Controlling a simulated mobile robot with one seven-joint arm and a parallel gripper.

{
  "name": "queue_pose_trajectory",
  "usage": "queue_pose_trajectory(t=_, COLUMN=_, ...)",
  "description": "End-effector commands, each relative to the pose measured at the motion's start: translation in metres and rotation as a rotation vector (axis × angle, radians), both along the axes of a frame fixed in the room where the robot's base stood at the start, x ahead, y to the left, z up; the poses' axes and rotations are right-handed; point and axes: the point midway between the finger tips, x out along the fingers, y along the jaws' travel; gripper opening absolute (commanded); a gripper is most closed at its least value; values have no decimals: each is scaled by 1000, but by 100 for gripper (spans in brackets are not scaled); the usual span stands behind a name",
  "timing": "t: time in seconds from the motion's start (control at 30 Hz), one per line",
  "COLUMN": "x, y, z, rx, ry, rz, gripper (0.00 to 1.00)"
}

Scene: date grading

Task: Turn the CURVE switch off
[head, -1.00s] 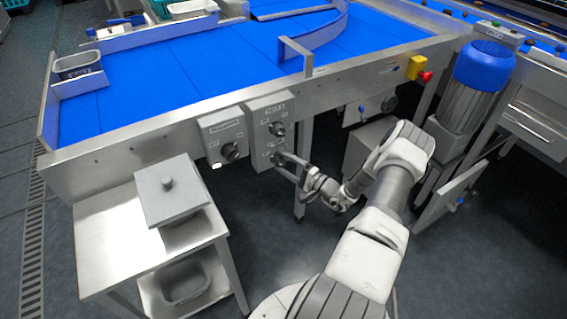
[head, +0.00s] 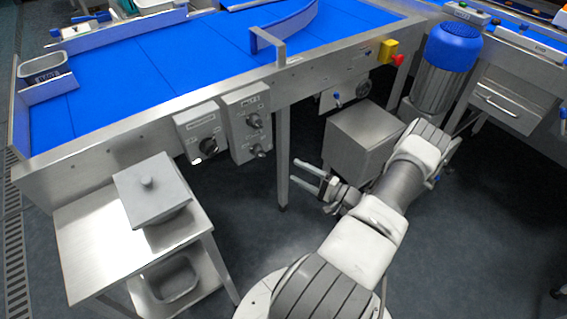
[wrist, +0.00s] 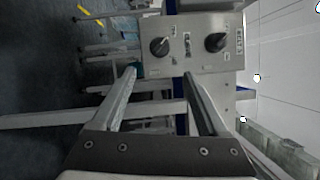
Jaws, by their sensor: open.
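A grey switch box (head: 234,138) on the side of the blue-belted table carries two black rotary knobs, an upper knob (head: 254,121) and a lower knob (head: 259,151). The labels are too small to read surely, so I cannot tell which knob is CURVE. In the wrist view the box lies turned sideways, with the lower knob (wrist: 159,47) at left and the upper knob (wrist: 216,42) at right. My gripper (head: 296,172) is open and empty, right of and apart from the box. Its fingers (wrist: 159,73) point at the box, around the lower knob's line.
A second box (head: 195,130) with one knob (head: 208,146) is mounted just left. A steel side table (head: 85,245) with a lidded container (head: 150,195) stands below left. A table leg (head: 283,150) and a grey cabinet (head: 362,135) flank my gripper. A red emergency button (head: 398,60) is farther right.

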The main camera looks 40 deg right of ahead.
Motion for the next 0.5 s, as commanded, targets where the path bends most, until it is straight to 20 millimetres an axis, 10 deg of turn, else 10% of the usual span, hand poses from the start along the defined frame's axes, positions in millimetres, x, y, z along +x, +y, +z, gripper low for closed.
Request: queue_pose_trajectory(t=0.5, x=-29, y=-10, z=-2, rx=0, ry=0, rz=1, gripper=76)
